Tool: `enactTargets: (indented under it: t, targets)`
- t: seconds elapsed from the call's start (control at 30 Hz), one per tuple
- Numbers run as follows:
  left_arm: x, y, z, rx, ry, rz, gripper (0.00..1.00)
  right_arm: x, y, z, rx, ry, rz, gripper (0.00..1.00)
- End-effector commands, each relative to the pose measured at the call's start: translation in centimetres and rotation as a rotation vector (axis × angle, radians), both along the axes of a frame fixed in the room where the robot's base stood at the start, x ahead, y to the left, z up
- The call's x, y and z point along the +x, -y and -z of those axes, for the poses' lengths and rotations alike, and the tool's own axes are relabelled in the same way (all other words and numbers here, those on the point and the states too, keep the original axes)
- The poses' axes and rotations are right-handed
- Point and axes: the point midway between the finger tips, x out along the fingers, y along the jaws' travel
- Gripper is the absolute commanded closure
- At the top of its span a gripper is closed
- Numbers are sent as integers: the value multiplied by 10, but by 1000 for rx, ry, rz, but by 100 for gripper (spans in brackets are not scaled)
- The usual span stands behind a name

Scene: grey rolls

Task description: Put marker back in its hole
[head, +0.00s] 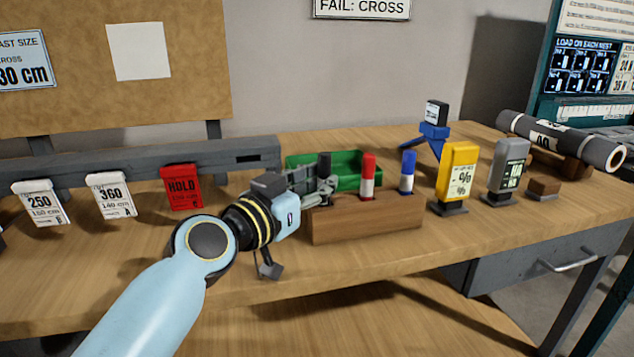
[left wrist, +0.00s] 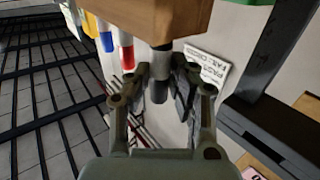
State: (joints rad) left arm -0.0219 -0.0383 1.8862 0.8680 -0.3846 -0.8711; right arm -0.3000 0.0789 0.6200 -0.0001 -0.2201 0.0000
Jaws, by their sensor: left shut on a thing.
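A wooden marker block (head: 367,218) stands on the bench; it also shows at the top of the left wrist view (left wrist: 165,18). A red marker (head: 367,172) and a blue marker (head: 407,170) stand upright in it. My left gripper (head: 322,185) is at the block's left end, shut on the black marker (head: 324,164). In the left wrist view the black marker (left wrist: 159,88) is between the fingers (left wrist: 160,75), its body meeting the block. The fingers hide its lower part in the head view, so I cannot tell how deep it sits. My right gripper is not in view.
A green bin (head: 345,163) stands behind the block. A yellow tag stand (head: 459,172), a grey tag stand (head: 507,165) and a blue stand (head: 433,132) are to its right. A grey roll (head: 565,140) lies farther right. Hanging cards, including a red one (head: 182,187), are left.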

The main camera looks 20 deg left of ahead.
Motion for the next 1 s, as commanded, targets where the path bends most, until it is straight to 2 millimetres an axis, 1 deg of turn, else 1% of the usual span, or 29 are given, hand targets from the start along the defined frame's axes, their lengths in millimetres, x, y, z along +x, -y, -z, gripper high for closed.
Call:
enactTargets:
  t: [1.0]
  targets:
    - [0,0,-46,1,1,0,100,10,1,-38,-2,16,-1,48]
